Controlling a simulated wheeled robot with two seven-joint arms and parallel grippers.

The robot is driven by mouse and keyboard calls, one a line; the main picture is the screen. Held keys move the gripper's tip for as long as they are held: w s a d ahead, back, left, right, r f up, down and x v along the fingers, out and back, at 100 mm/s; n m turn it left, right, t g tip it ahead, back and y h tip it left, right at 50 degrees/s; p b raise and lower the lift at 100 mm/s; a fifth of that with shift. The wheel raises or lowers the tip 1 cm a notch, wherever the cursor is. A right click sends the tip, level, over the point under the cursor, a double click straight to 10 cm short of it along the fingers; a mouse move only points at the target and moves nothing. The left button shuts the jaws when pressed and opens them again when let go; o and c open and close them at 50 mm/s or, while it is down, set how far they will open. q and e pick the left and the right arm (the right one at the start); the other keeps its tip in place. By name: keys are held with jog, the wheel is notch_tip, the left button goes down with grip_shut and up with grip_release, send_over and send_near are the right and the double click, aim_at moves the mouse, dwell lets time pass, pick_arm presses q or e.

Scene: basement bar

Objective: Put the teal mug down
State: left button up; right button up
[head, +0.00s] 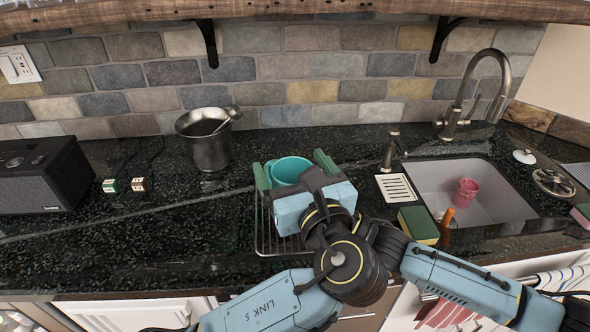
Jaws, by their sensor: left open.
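The teal mug (291,169) is upright with its open top showing, at the wire rack (264,243) on the dark counter. Its lower part is hidden behind my gripper. My left gripper (290,164) is open, with one green finger on each side of the mug. I cannot tell whether the fingers touch it, or exactly what its base rests on. My right gripper is not in view.
A metal bucket (209,148) stands behind left, with two small boxes (124,185) and a black speaker (44,176) further left. To the right are a sponge (418,225), a soap pump (390,150) and a sink (480,215) holding a pink cup (465,192). The left-front counter is clear.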

pick_arm(q)
jog(key=c, duration=1.2)
jog(key=shift+c, duration=0.7)
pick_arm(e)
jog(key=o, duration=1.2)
